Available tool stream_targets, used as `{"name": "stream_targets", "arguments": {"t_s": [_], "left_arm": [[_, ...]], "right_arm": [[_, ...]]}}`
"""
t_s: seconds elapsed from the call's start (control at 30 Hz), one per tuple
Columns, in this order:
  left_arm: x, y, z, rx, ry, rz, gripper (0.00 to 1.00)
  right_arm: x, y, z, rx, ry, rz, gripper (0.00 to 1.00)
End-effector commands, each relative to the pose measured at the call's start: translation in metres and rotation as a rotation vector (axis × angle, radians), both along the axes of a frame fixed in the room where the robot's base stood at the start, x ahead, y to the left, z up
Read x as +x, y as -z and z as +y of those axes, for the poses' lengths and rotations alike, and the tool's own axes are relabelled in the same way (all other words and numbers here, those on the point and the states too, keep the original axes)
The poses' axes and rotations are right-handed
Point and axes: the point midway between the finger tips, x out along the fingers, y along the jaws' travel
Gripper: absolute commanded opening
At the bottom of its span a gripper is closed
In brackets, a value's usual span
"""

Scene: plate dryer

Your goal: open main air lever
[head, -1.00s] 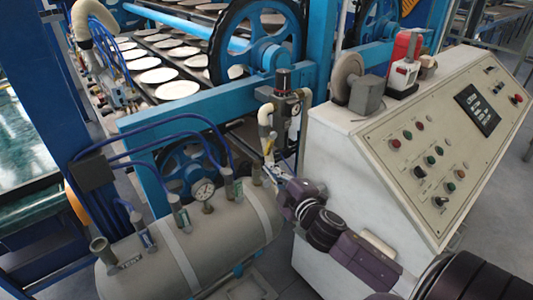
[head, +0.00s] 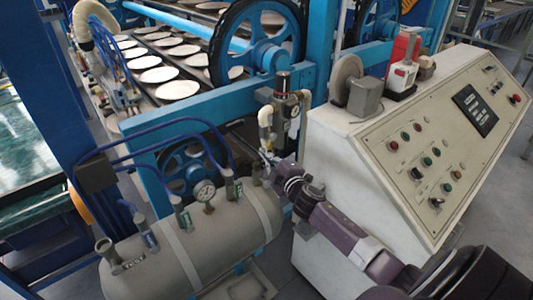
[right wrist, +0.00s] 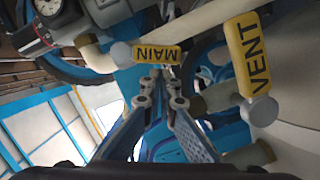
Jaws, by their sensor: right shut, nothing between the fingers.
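The main air lever (right wrist: 157,54) has a yellow handle marked MAIN and lies across the right wrist view, just beyond my fingertips. A second yellow lever marked VENT (right wrist: 250,55) is to its right. My right gripper (right wrist: 160,82) is shut and empty, its fingertips close to the MAIN handle; I cannot tell if they touch it. In the head view my right gripper (head: 268,158) is small, at the pipework below the air filter unit (head: 283,100). The levers are too small or hidden to make out there. My left gripper is not in view.
A grey air tank (head: 190,245) with a gauge (head: 205,190) and blue hoses stands left of the gripper. The white control console (head: 345,190) stands close on the right, behind my right arm. The blue machine frame (head: 180,120) is behind.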

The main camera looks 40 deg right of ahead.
Motion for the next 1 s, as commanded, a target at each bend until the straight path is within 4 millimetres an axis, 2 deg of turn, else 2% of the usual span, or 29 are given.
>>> {"name": "stream_targets", "arguments": {"t_s": [0.47, 0.7, 1.0], "left_arm": [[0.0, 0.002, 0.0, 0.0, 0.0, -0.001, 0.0], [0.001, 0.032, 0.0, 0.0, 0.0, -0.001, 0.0], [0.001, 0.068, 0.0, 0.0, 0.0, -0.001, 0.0]], "right_arm": [[0.0, 0.003, -0.004, -0.005, -0.001, -0.001, 0.0], [0.001, 0.017, -0.009, -0.146, 0.0, -0.013, 0.0], [0.002, 0.024, -0.02, -0.381, 0.0, -0.032, 0.0]]}}
